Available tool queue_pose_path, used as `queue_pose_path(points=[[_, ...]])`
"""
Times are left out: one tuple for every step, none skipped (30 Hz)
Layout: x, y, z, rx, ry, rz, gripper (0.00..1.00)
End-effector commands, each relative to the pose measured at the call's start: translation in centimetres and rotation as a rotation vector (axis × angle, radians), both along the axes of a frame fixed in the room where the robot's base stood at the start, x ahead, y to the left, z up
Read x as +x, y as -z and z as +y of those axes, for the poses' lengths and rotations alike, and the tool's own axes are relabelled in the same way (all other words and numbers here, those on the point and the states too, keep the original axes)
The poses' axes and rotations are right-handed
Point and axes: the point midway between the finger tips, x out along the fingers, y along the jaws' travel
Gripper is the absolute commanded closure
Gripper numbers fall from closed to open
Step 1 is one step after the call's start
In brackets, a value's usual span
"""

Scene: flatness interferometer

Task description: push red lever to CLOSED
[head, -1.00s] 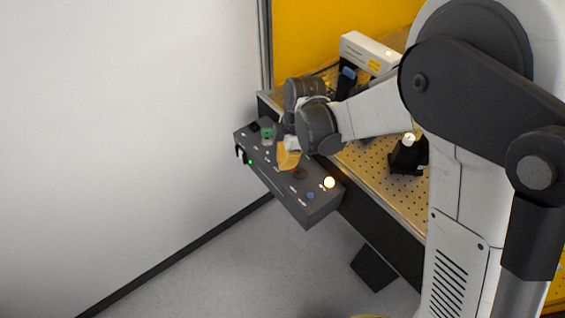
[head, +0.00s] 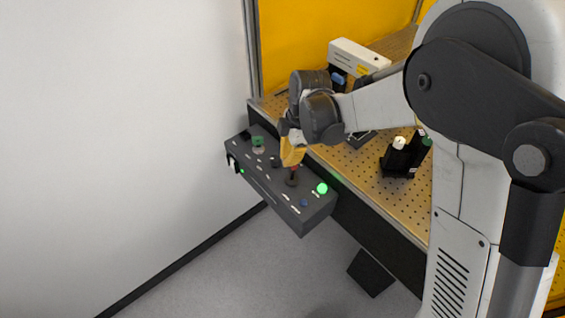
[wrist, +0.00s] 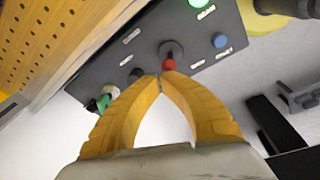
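The red lever (head: 295,171) stands on the dark control box, with its red knob also in the wrist view (wrist: 169,64) above a dark round base. My gripper (head: 290,164) has yellow fingers whose tips meet in the wrist view (wrist: 160,77), so it is shut with nothing visible between them. The fingertips are right beside the red knob; whether they touch it I cannot tell. The lever's label is too small to read. A lamp (head: 322,188) on the box glows green, also at the top of the wrist view (wrist: 199,2).
The control box (head: 311,217) sits along the front edge of the perforated table (head: 370,175). It also carries a blue button (head: 304,203) and a green knob (head: 258,142). A black mount (head: 397,168) stands on the table. Open floor and a white wall lie to the left.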

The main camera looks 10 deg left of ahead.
Motion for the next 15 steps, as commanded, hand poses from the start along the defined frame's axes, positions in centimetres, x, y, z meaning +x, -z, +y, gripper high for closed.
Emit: queue_pose_path(points=[[0.3,0.1,-0.3,0.000,0.002,0.000,1.00],[0.6,0.2,-0.6,0.013,0.005,0.016,1.00],[0.9,0.2,-0.8,0.039,0.006,0.044,1.00],[1.1,0.2,-0.9,0.055,0.006,0.064,1.00],[1.2,0.2,-1.0,0.072,0.006,0.083,1.00],[1.4,0.3,-1.2,0.092,0.004,0.105,1.00],[1.3,0.2,-1.1,0.088,0.002,0.101,1.00],[1.2,0.1,-1.0,0.087,0.000,0.100,1.00],[1.2,0.1,-1.0,0.086,0.000,0.100,1.00],[1.2,0.1,-1.0,0.086,0.000,0.100,1.00],[1.2,0.1,-1.0,0.086,0.000,0.100,1.00],[1.2,0.1,-1.0,0.086,0.000,0.100,1.00],[1.2,0.1,-1.0,0.085,0.000,0.099,1.00],[1.2,0.1,-1.0,0.085,0.000,0.099,1.00],[1.2,0.0,-1.0,0.085,0.000,0.099,1.00]])
